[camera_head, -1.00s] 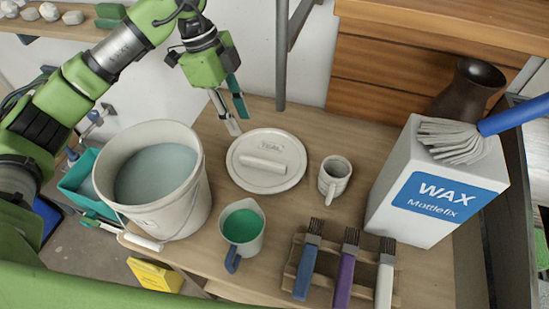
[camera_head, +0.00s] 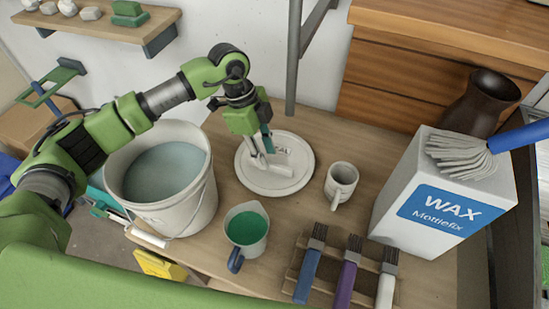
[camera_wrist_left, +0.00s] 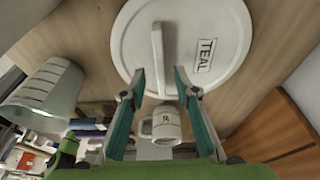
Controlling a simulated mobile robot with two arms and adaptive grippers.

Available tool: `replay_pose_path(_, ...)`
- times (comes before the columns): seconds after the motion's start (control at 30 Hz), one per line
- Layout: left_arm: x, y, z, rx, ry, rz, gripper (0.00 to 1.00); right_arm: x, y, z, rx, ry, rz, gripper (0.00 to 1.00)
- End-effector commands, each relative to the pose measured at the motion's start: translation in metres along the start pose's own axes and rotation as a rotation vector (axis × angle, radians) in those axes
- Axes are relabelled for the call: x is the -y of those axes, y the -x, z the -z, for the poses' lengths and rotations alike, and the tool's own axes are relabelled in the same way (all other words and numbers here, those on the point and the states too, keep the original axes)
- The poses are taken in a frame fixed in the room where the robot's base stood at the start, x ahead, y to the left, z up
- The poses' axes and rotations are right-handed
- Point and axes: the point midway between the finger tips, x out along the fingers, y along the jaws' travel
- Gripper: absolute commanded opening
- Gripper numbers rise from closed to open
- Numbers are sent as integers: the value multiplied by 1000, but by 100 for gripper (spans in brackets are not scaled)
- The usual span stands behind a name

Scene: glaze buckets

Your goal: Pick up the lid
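The round white lid (camera_head: 248,180) lies flat on the wooden table, right of the white bucket (camera_head: 190,213). It has a raised bar handle (camera_head: 283,171). In the left wrist view the lid (camera_wrist_left: 225,25) carries a TEAL label, and its handle (camera_wrist_left: 158,48) stands between and ahead of the fingertips. My left gripper (camera_head: 264,152) is over the lid, near the handle. Its two teal-edged fingers (camera_wrist_left: 160,78) are apart, with nothing held between them. I cannot tell whether a fingertip touches the lid. My right gripper is not in view.
The bucket is open and holds pale liquid. A jug of green glaze (camera_head: 246,230) stands in front of the lid, a mug (camera_head: 341,184) to its right. Brushes (camera_head: 349,268) lie on a rack at the front.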

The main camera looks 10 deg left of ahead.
Motion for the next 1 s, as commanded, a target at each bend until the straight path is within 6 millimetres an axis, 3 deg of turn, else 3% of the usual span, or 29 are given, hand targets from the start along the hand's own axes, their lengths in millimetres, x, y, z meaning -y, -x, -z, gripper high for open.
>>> replay_pose_path(0.03,-1,-5,2,0,2,-5,28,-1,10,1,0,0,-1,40)
replay_pose_path(0.23,0,-28,1,0,1,-2,28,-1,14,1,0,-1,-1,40)
replay_pose_path(0.83,1,-34,0,0,1,0,28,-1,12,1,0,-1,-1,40)
replay_pose_path(0.93,1,-34,0,0,1,0,5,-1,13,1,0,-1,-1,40)
replay_pose_path(1.0,1,-34,0,0,1,0,0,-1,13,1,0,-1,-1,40)
